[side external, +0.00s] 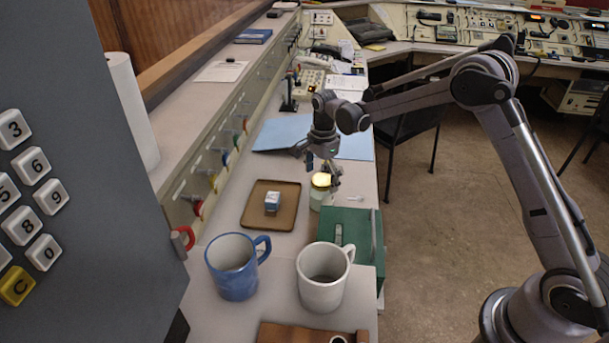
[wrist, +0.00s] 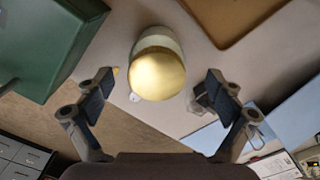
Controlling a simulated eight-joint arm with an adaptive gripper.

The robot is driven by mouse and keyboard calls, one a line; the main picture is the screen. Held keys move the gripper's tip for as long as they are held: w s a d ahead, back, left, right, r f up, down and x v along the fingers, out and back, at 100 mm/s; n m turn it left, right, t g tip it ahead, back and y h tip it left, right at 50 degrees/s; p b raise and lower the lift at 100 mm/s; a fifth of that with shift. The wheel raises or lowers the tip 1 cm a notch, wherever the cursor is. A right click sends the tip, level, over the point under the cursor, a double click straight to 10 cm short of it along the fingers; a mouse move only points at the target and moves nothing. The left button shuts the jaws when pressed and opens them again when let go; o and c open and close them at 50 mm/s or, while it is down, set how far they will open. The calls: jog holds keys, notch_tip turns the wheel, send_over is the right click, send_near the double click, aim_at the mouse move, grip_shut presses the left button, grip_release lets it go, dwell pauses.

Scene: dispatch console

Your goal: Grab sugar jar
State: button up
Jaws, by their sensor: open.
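The sugar jar (side external: 321,189) stands on the console counter and has a gold lid over a pale body. In the wrist view the jar's gold lid (wrist: 158,75) shows from above, ahead of the fingertips and near the middle between them. My gripper (side external: 326,170) points down at the jar in the side view, with its fingers close around or beside the lid. In the wrist view my gripper (wrist: 153,92) is open, with a clear gap between each finger and the jar. I cannot tell the exact height of the fingertips against the lid.
A green box (side external: 351,234) stands close to the jar, toward the camera. A brown tray (side external: 257,218) with a small blue-and-white box (side external: 272,201) lies left. A blue mug (side external: 236,279) and a white mug (side external: 321,290) stand nearer. Blue sheets (side external: 284,133) lie behind. The counter's edge is right.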

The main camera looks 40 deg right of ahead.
aim_at(322, 191)
jog(key=shift+s+f, duration=0.15)
jog(key=shift+f, duration=2.45)
jog(key=c, duration=1.7)
jog(key=shift+o, duration=0.2)
jog(key=shift+r, duration=0.15)
